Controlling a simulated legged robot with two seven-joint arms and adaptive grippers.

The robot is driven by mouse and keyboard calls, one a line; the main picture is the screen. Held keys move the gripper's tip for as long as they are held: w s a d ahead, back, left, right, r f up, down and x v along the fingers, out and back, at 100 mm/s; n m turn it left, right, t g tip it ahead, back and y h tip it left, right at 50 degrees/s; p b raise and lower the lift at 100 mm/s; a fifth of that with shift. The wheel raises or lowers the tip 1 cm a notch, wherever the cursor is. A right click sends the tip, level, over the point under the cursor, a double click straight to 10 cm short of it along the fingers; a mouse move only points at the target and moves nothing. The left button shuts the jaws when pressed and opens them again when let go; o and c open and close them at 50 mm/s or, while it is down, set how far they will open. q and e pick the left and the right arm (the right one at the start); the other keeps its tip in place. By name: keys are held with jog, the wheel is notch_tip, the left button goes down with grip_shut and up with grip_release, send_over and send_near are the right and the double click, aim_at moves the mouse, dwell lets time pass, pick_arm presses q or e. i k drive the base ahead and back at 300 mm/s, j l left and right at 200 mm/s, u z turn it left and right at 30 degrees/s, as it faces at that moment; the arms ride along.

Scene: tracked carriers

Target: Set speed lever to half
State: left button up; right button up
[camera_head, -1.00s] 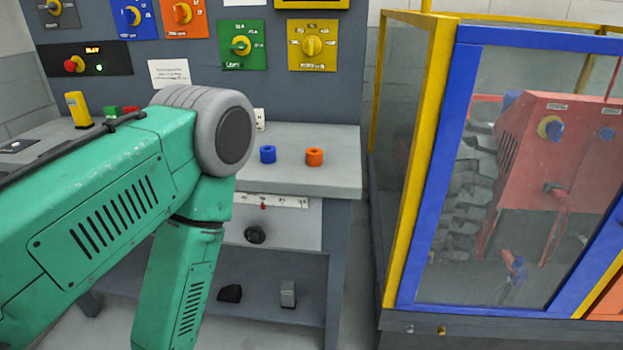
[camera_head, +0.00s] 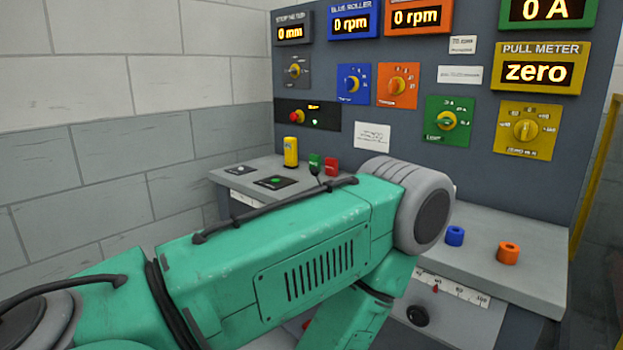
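No lever is clearly labelled as the speed lever. A numbered white scale (camera_head: 462,293) with a red pointer (camera_head: 435,289) shows on the front of the console. A round black knob (camera_head: 417,315) sits below it. My green arm crosses the lower middle from the left and hides part of the console front and any left end of the scale. A yellow upright handle (camera_head: 290,152) stands on the console's left end. Neither gripper is in the frame.
The console top (camera_head: 490,255) carries a blue ring (camera_head: 455,236) and an orange ring (camera_head: 508,253). Green (camera_head: 315,162) and red (camera_head: 331,167) blocks stand beyond my arm. The panel's dials and displays rise behind. A brick wall (camera_head: 100,130) is at left.

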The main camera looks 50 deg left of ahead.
aim_at(314, 170)
jog(key=u, duration=1.6)
